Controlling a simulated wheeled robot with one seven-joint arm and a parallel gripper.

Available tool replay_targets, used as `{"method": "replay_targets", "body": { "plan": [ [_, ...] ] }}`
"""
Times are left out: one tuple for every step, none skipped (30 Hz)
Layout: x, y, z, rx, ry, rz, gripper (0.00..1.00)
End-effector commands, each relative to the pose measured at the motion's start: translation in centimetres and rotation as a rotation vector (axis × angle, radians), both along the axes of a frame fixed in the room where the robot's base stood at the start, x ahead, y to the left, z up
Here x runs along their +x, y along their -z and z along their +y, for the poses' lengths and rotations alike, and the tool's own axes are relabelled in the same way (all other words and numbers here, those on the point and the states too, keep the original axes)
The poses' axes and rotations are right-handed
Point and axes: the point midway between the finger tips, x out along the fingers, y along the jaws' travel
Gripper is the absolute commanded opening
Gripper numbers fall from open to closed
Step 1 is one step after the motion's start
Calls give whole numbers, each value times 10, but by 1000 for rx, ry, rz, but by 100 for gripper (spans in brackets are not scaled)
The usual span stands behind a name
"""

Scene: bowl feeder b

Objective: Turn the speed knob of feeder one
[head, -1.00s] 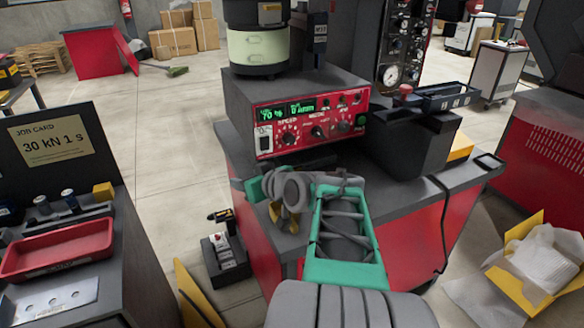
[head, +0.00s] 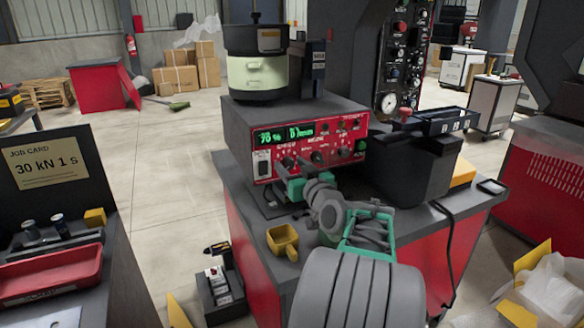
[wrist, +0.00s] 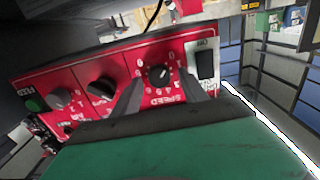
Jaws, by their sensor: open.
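The feeder control box has a red front panel (head: 335,147) with a green display that reads 70 %. The speed knob (wrist: 159,75) is a small black round knob with a white mark, beside the SPEED lettering, which appears upside down in the wrist view. My gripper (head: 289,170) is in front of the left part of the panel in the head view and partly hides the knob there. In the wrist view its two dark fingers are open, one on each side of the speed knob. I cannot tell whether they touch it.
A black rocker switch (wrist: 205,63) sits close beside the right finger in the wrist view. Other knobs (wrist: 101,88) lie to the left. A yellow scoop (head: 283,241) lies on the bench below my arm. A black bin (head: 418,165) stands to the right of the box.

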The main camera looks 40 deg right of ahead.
Motion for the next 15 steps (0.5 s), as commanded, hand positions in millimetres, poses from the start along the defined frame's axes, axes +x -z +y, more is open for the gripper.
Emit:
{"method": "replay_targets", "body": {
  "plan": [
    [0, 0, 0, 0, 0, 0, 51],
    [0, 0, 0, 0, 0, 0, 51],
    [0, 0, 0, 0, 0, 1, 48],
    [0, 0, 0, 0, 0, 1, 45],
    [0, 0, 0, 0, 0, 1, 43],
    [0, 0, 0, 0, 0, 1, 40],
    [0, 0, 0, 0, 0, 1, 37],
    [0, 0, 0, 0, 0, 1, 35],
    [0, 0, 0, 1, 0, 1, 31],
    [0, 1, 0, 1, 0, 1, 29],
    [0, 1, 0, 1, 0, 1, 26],
    [0, 1, 0, 1, 0, 1, 23],
    [0, 1, 0, 1, 0, 1, 21],
    [0, 1, 0, 1, 0, 1, 18],
    [0, 1, 0, 1, 0, 1, 15]
  ]
}}
